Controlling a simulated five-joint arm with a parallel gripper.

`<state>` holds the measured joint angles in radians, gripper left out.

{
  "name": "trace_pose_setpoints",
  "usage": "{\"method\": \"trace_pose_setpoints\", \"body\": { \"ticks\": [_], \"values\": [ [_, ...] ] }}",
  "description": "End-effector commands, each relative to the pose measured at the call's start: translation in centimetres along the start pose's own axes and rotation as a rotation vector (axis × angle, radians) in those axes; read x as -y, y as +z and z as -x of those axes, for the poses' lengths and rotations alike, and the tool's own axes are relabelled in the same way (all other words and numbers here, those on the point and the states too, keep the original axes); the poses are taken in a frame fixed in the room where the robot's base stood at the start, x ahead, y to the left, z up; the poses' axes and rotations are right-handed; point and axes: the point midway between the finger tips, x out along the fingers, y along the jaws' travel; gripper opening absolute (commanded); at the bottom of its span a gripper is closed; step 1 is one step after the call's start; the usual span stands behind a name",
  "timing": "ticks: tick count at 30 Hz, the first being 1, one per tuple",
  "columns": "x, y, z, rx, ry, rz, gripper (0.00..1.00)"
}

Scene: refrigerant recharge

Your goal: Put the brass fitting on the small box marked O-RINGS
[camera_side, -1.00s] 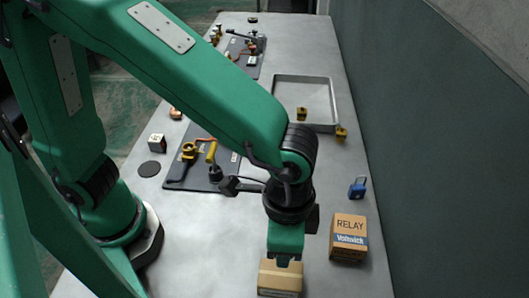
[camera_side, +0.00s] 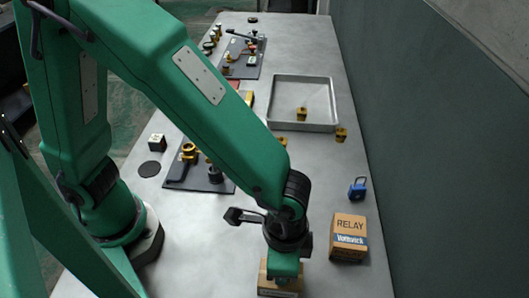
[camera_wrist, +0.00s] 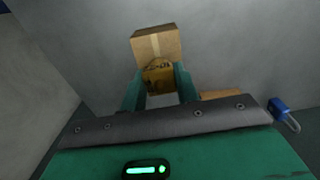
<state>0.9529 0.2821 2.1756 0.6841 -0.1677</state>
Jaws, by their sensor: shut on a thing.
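My gripper (camera_wrist: 159,84) is shut on the brass fitting (camera_wrist: 158,77), a dark yellow piece between its two green fingers in the wrist view. A small cardboard box (camera_wrist: 157,42) with a pale tape strip shows just past the fitting in that view. In the side view my gripper (camera_side: 283,274) is at the box (camera_side: 279,291) near the bottom edge and covers part of it. No O-RINGS marking is readable on this box. The fitting is hidden in the side view, and I cannot tell whether it touches the box.
A RELAY box (camera_side: 349,238) stands just right of my gripper, with a blue padlock (camera_side: 357,188) behind it. A grey tray (camera_side: 335,103) and a dark mat (camera_side: 215,183) with fittings lie farther back. The wall is at right.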

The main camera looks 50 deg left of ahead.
Motion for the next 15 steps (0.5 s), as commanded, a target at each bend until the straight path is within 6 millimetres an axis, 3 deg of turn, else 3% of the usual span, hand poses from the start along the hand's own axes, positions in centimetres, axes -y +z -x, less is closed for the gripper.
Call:
{"method": "trace_pose_setpoints", "body": {
  "ticks": [13, 14, 15],
  "values": [
    [0.00, 0.01, -0.41, 0.000, 0.000, 0.000, 0.05],
    [0.00, 0.02, -0.38, 0.000, 0.000, 0.000, 0.36],
    [0.00, 0.02, -0.37, 0.000, 0.000, 0.000, 0.44]
  ]
}}
